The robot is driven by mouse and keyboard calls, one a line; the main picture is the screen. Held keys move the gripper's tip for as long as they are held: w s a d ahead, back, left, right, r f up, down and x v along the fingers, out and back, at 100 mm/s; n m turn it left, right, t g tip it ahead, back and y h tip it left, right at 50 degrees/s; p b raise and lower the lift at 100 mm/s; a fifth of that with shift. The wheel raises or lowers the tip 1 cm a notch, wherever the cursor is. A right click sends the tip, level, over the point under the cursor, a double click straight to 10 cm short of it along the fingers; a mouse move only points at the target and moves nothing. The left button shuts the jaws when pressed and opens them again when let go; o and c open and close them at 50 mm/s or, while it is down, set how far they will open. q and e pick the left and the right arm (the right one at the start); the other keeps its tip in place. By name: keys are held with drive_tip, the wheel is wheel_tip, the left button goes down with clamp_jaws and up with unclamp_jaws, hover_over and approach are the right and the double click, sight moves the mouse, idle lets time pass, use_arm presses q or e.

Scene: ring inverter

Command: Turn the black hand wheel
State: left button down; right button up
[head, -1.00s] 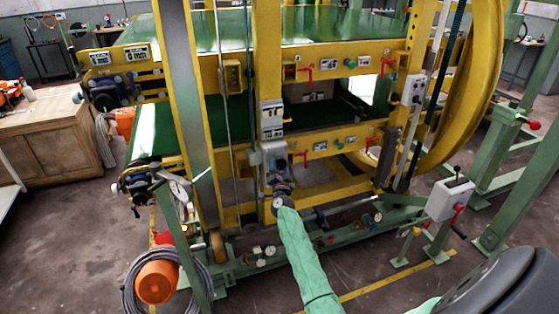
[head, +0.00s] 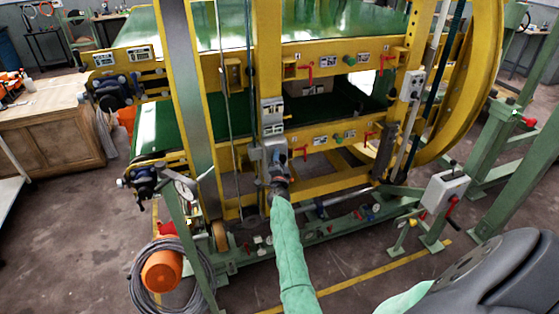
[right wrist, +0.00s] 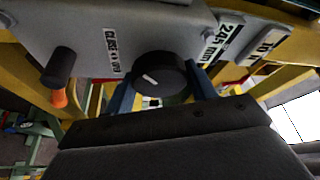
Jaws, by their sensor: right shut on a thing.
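A black round hand wheel with a white mark on its face (right wrist: 160,73) is on the underside of a grey control box in the right wrist view. The box (head: 274,150) is fixed to a yellow post in the head view. My right gripper (right wrist: 162,90) has blue fingers on either side of the wheel and is shut on it. In the head view the right gripper (head: 279,170) is right at the box and hides the wheel. My left gripper is not in view.
A black lever (right wrist: 59,67) with an orange part below it stands left of the wheel. Labels sit on the box. The yellow frame (head: 330,183) surrounds the post. A grey box on a green stand (head: 445,190) is at right, and an orange drum with cable (head: 161,271) is at lower left.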

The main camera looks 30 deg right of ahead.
drive_tip(key=o, duration=1)
drive_tip(key=shift+s, duration=0.1)
drive_tip(key=p+v, duration=0.1)
drive_tip(key=v, duration=0.6)
drive_tip(key=shift+s+a, duration=0.15)
drive_tip(key=shift+s, duration=0.1)
drive_tip(key=shift+f, duration=0.2)
